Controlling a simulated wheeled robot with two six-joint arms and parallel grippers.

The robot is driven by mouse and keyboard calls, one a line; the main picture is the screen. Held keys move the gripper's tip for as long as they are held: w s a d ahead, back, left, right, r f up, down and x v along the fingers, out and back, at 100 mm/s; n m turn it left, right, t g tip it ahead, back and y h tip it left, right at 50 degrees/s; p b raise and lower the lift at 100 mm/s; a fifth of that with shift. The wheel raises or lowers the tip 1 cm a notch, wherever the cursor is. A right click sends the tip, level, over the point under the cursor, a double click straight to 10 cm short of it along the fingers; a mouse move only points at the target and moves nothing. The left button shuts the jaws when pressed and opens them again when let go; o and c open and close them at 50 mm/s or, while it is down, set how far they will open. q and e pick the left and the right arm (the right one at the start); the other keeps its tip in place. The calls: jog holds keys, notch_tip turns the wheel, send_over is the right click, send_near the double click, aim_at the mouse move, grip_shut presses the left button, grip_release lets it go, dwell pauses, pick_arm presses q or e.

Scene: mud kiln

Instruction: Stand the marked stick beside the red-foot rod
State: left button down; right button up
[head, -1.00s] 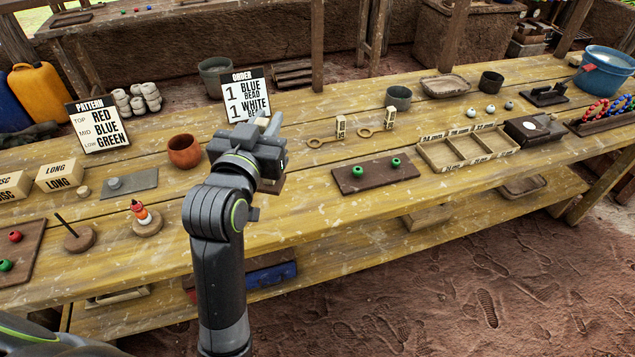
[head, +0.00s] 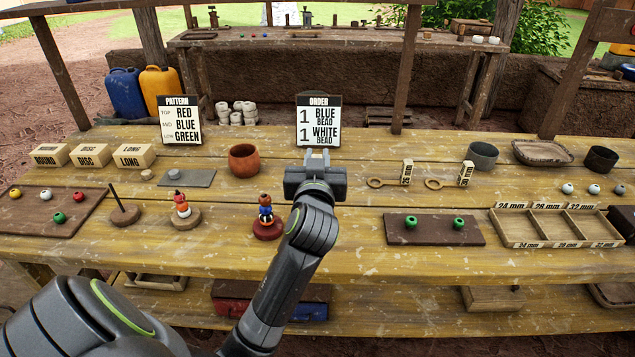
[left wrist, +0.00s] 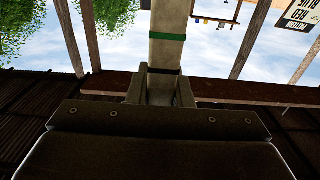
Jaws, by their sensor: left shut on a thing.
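The red-foot rod (head: 266,222) stands upright on the table on a round red base, with blue and dark orange pieces on it. My left gripper (head: 316,162) is right of it and higher in the picture, in front of the order sign. In the left wrist view the gripper (left wrist: 164,90) is shut on a pale stick (left wrist: 168,18) with a green band and a dark band lower down, likely the marked stick. In the head view the stick is mostly hidden by the gripper. My right gripper is not in view.
A rod with a pale round base (head: 182,218) and a bare peg (head: 122,212) stand to the left. A brown bead board (head: 434,238) lies right. An orange-brown pot (head: 244,160) and the order sign (head: 318,122) are behind. Bare table lies right of the red-foot rod.

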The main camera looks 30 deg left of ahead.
pick_arm(q)
notch_tip(320, 180, down, 3)
jog(key=shift+f+b, duration=0.2)
jog(key=shift+b, duration=0.15)
jog(key=shift+f, duration=0.4)
jog(key=c, duration=1.3)
grip_release()
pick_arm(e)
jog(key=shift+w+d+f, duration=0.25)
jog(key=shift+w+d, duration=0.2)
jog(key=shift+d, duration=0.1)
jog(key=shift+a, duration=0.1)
